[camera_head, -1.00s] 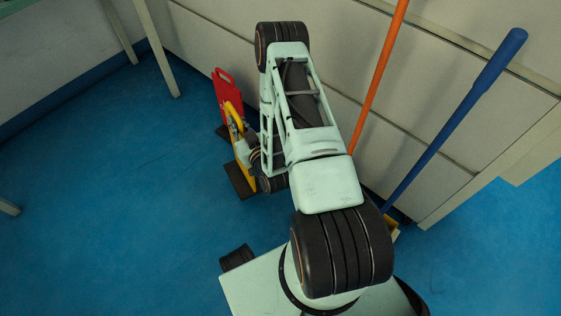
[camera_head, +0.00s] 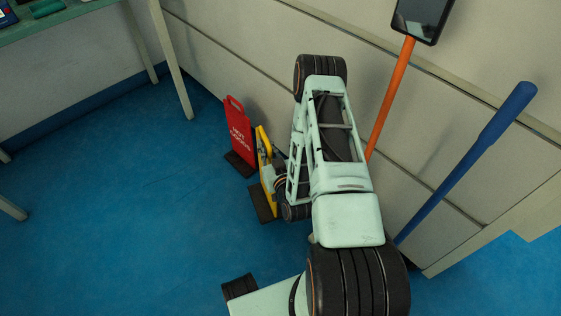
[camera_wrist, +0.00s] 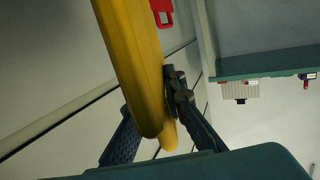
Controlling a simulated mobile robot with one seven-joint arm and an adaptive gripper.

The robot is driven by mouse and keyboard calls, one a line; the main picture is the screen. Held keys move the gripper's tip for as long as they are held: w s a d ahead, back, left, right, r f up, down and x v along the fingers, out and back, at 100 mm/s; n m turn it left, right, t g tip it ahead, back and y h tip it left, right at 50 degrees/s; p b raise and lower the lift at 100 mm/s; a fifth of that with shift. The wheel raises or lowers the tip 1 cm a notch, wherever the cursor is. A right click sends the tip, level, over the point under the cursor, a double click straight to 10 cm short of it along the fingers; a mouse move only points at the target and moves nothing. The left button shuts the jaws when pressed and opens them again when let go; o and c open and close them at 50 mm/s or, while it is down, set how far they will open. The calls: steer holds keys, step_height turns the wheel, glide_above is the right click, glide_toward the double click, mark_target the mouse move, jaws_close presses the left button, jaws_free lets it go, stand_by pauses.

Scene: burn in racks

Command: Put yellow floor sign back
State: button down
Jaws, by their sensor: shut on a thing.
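The yellow floor sign (camera_head: 267,172) stands roughly upright with its dark base at or just above the blue floor; I cannot tell whether it touches. It is seen nearly edge-on, just in front and right of a red floor sign (camera_head: 239,135) with white lettering. My gripper (camera_wrist: 150,105) is shut on the yellow sign's upper part, its dark fingers on either side of the yellow frame (camera_wrist: 130,55) in the wrist view. In the head view my arm hides part of the gripper and the sign's right side.
A grey panelled wall (camera_head: 240,60) runs behind the signs. A table (camera_head: 75,25) stands at upper left. The blue floor (camera_head: 110,210) at left is clear.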

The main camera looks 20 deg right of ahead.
steer(key=w+d+f+b, duration=0.6)
steer(key=w+d+f, duration=0.2)
steer(key=f, duration=0.3)
steer(key=shift+w+f, duration=0.35)
steer(key=shift+d, duration=0.1)
steer(key=c, duration=2.5)
jaws_free()
steer(key=shift+f, duration=0.3)
steer(key=o, duration=0.5)
steer(key=shift+s, duration=0.1)
